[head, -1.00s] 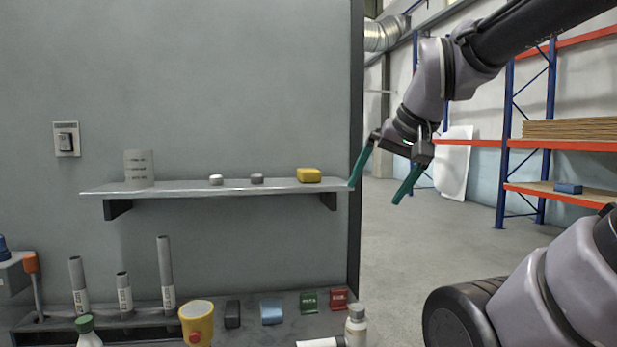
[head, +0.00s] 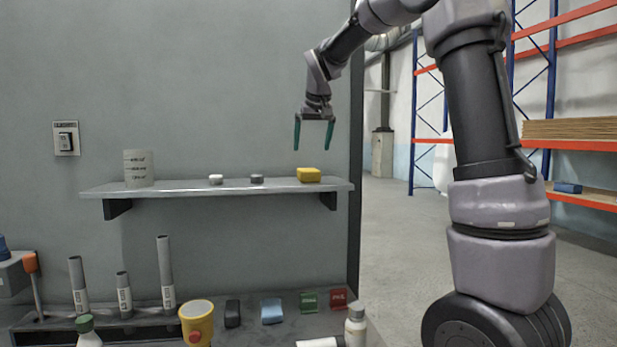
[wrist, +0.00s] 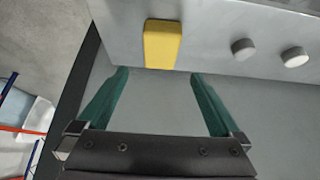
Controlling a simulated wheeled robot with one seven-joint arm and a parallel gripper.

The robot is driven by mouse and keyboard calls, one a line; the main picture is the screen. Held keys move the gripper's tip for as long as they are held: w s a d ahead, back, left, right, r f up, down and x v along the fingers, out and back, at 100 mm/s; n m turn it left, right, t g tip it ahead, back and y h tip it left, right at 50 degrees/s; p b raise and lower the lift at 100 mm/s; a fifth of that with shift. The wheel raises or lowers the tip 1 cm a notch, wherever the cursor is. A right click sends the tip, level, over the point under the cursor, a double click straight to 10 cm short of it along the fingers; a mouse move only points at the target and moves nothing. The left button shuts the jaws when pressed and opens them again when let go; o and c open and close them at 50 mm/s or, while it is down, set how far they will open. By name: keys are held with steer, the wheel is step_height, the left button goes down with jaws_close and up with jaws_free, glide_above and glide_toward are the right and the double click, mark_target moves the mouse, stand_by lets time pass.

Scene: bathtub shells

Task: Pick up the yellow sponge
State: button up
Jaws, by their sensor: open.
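The yellow sponge (head: 308,175) lies on the wall shelf (head: 240,190) near its right end. My gripper (head: 312,148) is open and empty, pointing down a little above the sponge in the head view. In the wrist view the sponge (wrist: 162,44) sits beyond the tips of my gripper (wrist: 158,75), roughly between the two green fingers and slightly left of the picture's middle. The fingers do not appear to touch it.
A grey round piece (head: 257,179) and a white one (head: 216,179) lie left of the sponge. A clear beaker (head: 138,168) stands at the shelf's left. The wall is behind the shelf. Below, a bench holds a yellow cup (head: 196,322) and several other items.

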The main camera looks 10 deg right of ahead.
mark_target(309, 169)
steer(key=x, duration=1)
steer(key=shift+f, duration=0.4)
steer(key=c, duration=1.4)
step_height(309, 169, up, 10)
steer(key=shift+r, duration=0.1)
